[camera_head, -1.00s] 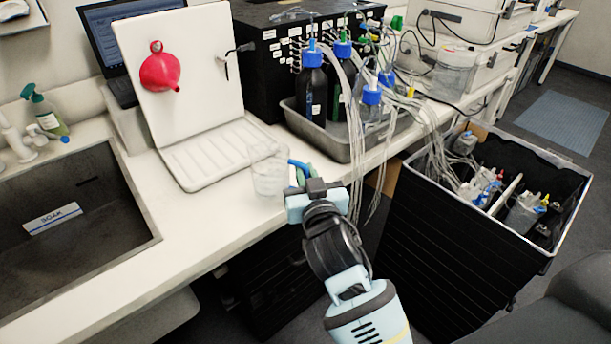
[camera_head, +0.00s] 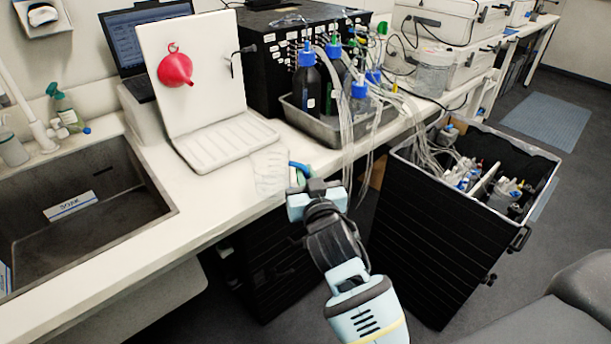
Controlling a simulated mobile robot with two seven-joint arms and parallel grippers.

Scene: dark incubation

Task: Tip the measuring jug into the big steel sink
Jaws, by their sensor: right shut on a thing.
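The measuring jug (camera_head: 268,173) is clear, with a blue handle at its right side. It is upright near the front edge of the white counter; I cannot tell whether its base touches the counter. My right gripper (camera_head: 301,180) is shut on the jug at its handle side, and its fingertips are partly hidden. The big steel sink (camera_head: 100,222) is set into the counter at the left, well apart from the jug. My left gripper is not in view.
A white drying rack (camera_head: 222,143) with a red funnel (camera_head: 175,68) stands behind the jug. A metal tray (camera_head: 313,122) of tubed bottles is to the right. A soap bottle (camera_head: 64,110) and tap (camera_head: 35,125) stand behind the sink. Counter between jug and sink is clear.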

